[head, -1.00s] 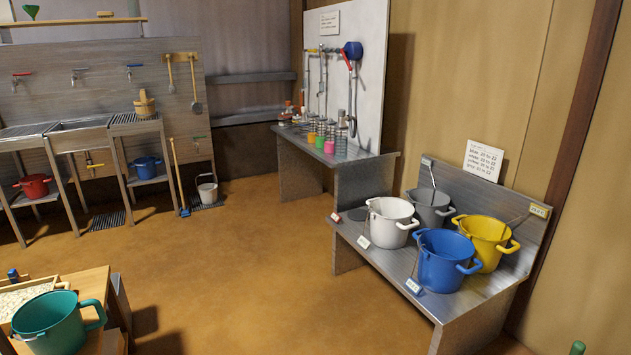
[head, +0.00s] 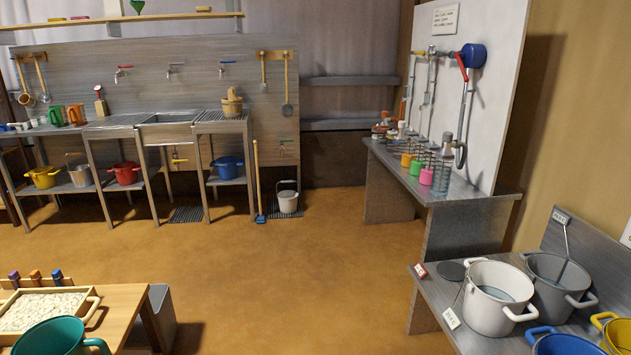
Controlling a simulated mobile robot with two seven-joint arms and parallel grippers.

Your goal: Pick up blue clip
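I cannot make out a blue clip for certain in the head view. Neither of my grippers is in view.
A wooden table (head: 122,304) at the lower left bears a pale-filled tray (head: 92,306) and a teal pot (head: 50,338). Metal benches with a sink (head: 168,119) line the back. A bench (head: 442,306) with pots stands right. The brown floor (head: 300,270) between is open.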

